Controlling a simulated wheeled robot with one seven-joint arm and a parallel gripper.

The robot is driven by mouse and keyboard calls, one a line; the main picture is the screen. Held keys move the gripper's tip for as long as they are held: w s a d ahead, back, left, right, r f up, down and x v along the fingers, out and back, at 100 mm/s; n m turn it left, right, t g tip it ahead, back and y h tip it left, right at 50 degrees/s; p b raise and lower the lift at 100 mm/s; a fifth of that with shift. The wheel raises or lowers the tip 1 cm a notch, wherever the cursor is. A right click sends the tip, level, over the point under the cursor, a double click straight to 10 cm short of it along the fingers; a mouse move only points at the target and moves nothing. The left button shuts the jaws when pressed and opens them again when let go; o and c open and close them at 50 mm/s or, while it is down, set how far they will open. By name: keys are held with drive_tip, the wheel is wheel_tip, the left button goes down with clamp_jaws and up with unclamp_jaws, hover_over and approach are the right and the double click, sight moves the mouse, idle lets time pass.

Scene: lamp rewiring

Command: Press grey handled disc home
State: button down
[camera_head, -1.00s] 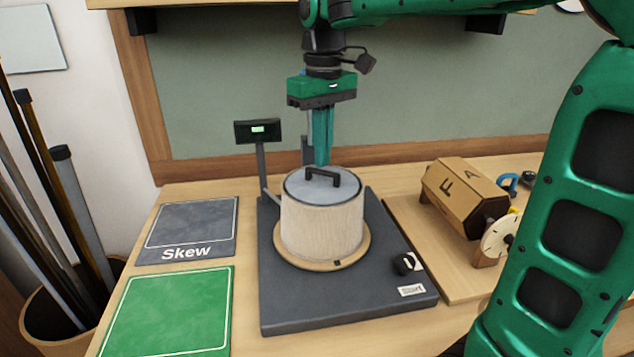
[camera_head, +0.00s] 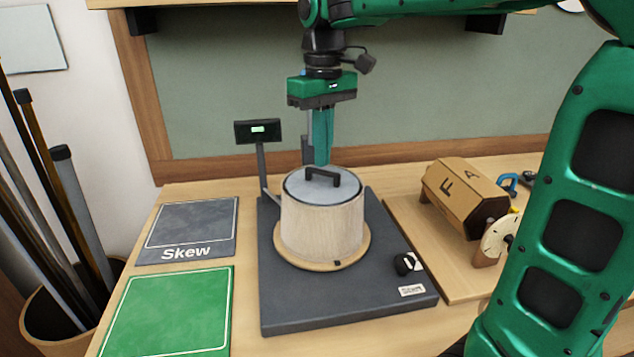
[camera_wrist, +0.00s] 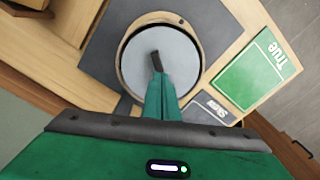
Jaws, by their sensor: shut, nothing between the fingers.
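The grey disc (camera_head: 305,189) with a dark bar handle (camera_head: 333,176) sits in the top of a pale wooden drum (camera_head: 322,230). The drum stands on a round wooden base on a dark grey platform (camera_head: 300,310). My gripper (camera_head: 321,162) is shut and empty, pointing down at the rear edge of the disc, close to the handle. Whether its tips touch the disc cannot be told. In the wrist view the disc (camera_wrist: 180,62) fills most of the drum's opening, and my fingers (camera_wrist: 160,85) cover part of the handle.
A small display on a post (camera_head: 257,131) stands at the platform's back left. A grey "Skew" mat (camera_head: 190,222) and a green mat (camera_head: 165,310) lie to the left. A lettered wooden roller (camera_head: 462,195) and a dial (camera_head: 497,238) stand to the right. A black knob (camera_head: 405,263) sits on the platform.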

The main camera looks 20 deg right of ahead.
drive_tip(key=shift+f, duration=0.8)
idle(1.1)
wheel_tip(320, 180, up, 7)
drive_tip(key=shift+r, duration=0.15)
idle(0.8)
idle(0.3)
drive_tip(key=s+d+f+m, duration=0.3)
drive_tip(key=s+d+f, duration=0.2)
drive_tip(key=s+f, duration=0.2)
drive_tip(key=s+d+f+m, duration=0.3)
drive_tip(key=s+d+f, duration=0.3)
drive_tip(key=s, duration=0.4)
drive_tip(key=s+d+f+m, duration=0.4)
drive_tip(key=s+d+f, duration=0.1)
drive_tip(key=s+f, duration=0.3)
drive_tip(key=shift+s+d+f, duration=0.25)
drive_tip(key=shift+d+f, duration=0.15)
drive_tip(key=shift+f, duration=0.05)
